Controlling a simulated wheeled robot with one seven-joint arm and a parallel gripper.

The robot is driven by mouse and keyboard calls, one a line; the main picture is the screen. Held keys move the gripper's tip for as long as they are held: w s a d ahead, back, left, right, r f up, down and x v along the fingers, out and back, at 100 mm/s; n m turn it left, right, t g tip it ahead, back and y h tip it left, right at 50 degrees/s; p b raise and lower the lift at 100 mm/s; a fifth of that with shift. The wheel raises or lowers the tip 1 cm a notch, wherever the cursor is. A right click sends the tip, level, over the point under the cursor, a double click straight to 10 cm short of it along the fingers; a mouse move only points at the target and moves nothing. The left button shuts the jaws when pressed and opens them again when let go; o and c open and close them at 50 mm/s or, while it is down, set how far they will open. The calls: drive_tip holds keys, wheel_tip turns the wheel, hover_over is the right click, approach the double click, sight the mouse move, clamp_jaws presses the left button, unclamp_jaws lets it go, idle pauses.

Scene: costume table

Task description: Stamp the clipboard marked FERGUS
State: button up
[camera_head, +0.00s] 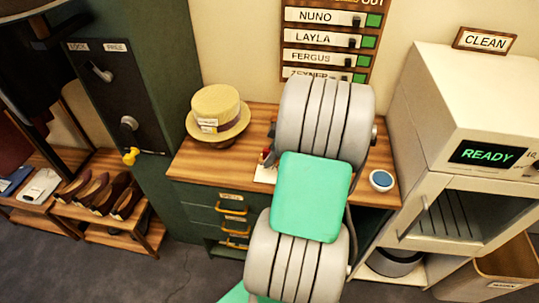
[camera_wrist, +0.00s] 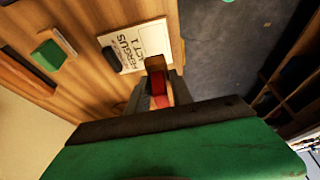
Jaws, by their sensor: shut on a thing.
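In the wrist view, a white sheet (camera_wrist: 137,44) reading FERGUS and ACT 1 lies on the wooden table, with a dark clip-like piece (camera_wrist: 111,59) at its edge. My gripper (camera_wrist: 158,90) is shut on a small red and wooden stamp-like thing (camera_wrist: 155,64), right beside the sheet's lower edge in the picture. I cannot tell whether it touches the sheet. In the head view, a small red part (camera_head: 267,153) and a corner of the white sheet (camera_head: 265,175) show left of my arm, which hides the rest.
A straw hat (camera_head: 217,112) stands at the table's left. A small bowl with blue inside (camera_head: 381,180) is at the right. A name board (camera_head: 330,40) hangs behind. A white machine (camera_head: 465,110) reading READY stands right. A green block (camera_wrist: 46,54) lies near the sheet.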

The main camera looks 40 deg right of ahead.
sight(266, 176)
drive_tip(key=shift+f+b, duration=1.65)
drive_tip(key=shift+f, duration=1.2)
drive_tip(key=shift+f+b, duration=0.65)
drive_tip(key=shift+r+p, duration=2.25)
drive_tip(key=shift+r, duration=1.35)
